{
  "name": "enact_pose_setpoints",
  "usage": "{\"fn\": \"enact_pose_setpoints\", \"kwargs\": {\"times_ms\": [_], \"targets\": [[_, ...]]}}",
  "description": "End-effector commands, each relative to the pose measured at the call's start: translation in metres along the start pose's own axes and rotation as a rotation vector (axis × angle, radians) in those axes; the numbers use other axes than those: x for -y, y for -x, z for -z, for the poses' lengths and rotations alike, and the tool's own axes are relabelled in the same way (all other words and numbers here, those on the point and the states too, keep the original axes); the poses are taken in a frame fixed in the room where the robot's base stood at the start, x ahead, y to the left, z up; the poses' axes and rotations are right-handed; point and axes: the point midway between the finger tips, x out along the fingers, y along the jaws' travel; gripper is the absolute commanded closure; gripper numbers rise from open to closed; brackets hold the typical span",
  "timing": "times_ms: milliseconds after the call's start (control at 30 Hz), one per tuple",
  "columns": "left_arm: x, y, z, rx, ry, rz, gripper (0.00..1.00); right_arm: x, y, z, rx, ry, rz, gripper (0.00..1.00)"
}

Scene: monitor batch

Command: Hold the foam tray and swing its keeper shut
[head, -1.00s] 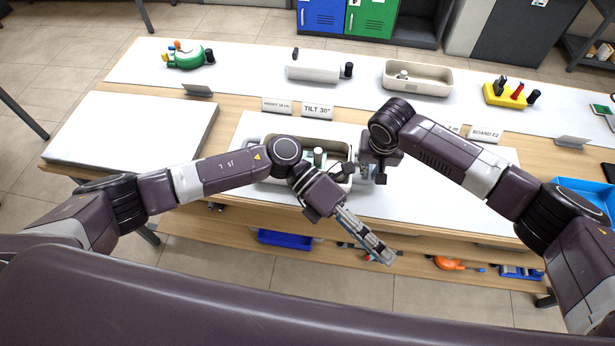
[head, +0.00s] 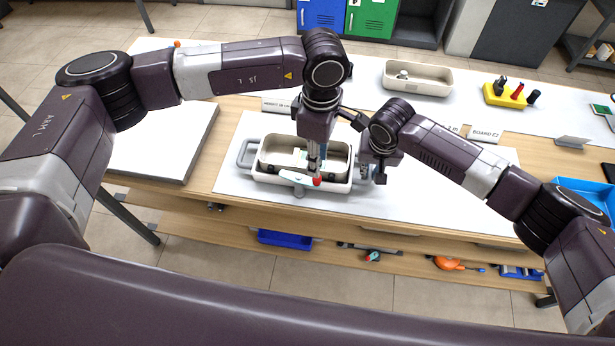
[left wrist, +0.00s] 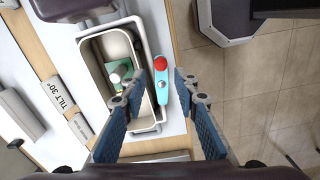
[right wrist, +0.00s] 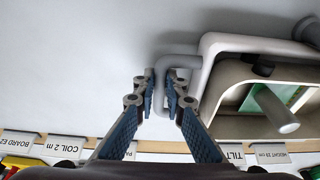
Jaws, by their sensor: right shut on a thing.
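The foam tray (head: 343,188) is a pale tray with grey end handles on the white mat, with a cream inner box. A grey peg (left wrist: 121,74) and a green piece stand in the box. The keeper (head: 292,176), a pale teal bar with a red end (head: 317,181), lies along the tray's near long side, its red end to the right. My left gripper (head: 313,168) points down over it; in the left wrist view (left wrist: 158,84) its fingers are apart either side of the bar, contact unclear. My right gripper (right wrist: 161,78) is shut on the tray's right handle (right wrist: 178,63).
A cream bin (head: 418,77) and a yellow holder (head: 510,95) stand at the back. Label signs (head: 486,134) stand behind the tray. A white slab (head: 160,140) lies to the left. The mat right of the tray (head: 450,195) is clear.

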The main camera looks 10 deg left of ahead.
Motion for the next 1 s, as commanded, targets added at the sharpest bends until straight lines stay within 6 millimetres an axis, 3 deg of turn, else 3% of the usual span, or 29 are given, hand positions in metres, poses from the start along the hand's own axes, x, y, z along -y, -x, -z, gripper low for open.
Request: {"fn": "enact_pose_setpoints", "kwargs": {"times_ms": [400, 867, 1000], "targets": [[0.001, -0.050, -0.001, 0.003, 0.001, 0.004, 0.72, 0.000, 0.000, 0.000, 0.000, 0.000, 0.001, 1.00], [0.001, -0.059, -0.001, 0.004, 0.001, 0.002, 0.72, 0.000, 0.000, 0.000, 0.000, 0.000, 0.001, 1.00], [0.001, -0.059, -0.001, 0.004, 0.001, 0.003, 0.87, 0.000, 0.000, 0.000, 0.000, 0.000, 0.001, 1.00]]}}
